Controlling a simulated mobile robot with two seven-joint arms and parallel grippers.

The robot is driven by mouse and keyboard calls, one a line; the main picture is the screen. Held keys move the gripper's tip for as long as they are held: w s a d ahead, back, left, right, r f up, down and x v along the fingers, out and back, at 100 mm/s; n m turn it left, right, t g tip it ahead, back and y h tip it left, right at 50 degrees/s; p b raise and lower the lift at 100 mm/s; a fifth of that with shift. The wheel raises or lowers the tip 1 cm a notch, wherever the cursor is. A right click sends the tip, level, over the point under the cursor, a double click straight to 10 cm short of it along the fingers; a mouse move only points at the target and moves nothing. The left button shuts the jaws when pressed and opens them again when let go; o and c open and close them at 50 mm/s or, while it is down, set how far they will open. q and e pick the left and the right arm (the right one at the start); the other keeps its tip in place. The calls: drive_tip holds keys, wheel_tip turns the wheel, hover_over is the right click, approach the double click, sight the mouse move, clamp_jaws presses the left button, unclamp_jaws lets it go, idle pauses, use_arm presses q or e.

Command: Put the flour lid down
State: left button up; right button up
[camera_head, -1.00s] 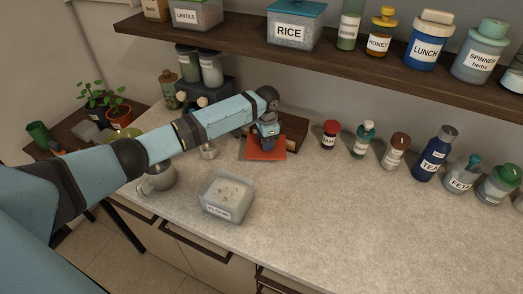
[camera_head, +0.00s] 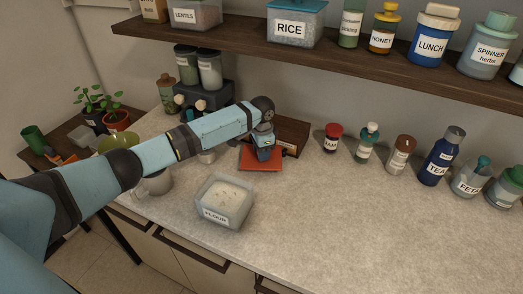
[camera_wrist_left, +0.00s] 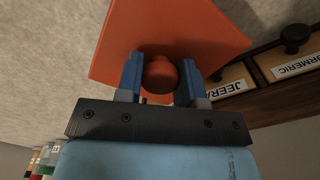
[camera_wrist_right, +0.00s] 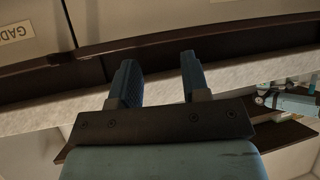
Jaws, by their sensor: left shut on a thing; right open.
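The flour lid is a flat orange-red square with a round knob (camera_head: 258,161); it shows large in the left wrist view (camera_wrist_left: 205,28). My left gripper (camera_head: 264,150) is shut on the lid's knob, one blue finger on each side of it (camera_wrist_left: 160,78). The lid is at the counter's back, in front of the spice drawer box; I cannot tell whether it touches the counter. The open flour container (camera_head: 226,203), labelled FLOUR, stands in front of it with white flour inside. My right gripper (camera_wrist_right: 162,82) is open and empty, near the counter's front edge.
The small wooden spice drawer box (camera_head: 293,137) stands right behind the lid. Several jars and bottles, such as the blue TEA bottle (camera_head: 436,160), line the wall at right. A grey mug (camera_head: 157,182) stands at left. The front right counter (camera_head: 370,240) is clear.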

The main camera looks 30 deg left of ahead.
use_arm(q)
drive_tip(key=shift+f, duration=0.15)
drive_tip(key=o, duration=0.9)
drive_tip(key=shift+r, duration=0.25)
wheel_tip(320, 180, up, 8)
drive_tip(key=p, duration=0.8)
drive_tip(key=shift+f, duration=0.1)
drive_tip(key=shift+s+f, duration=0.1)
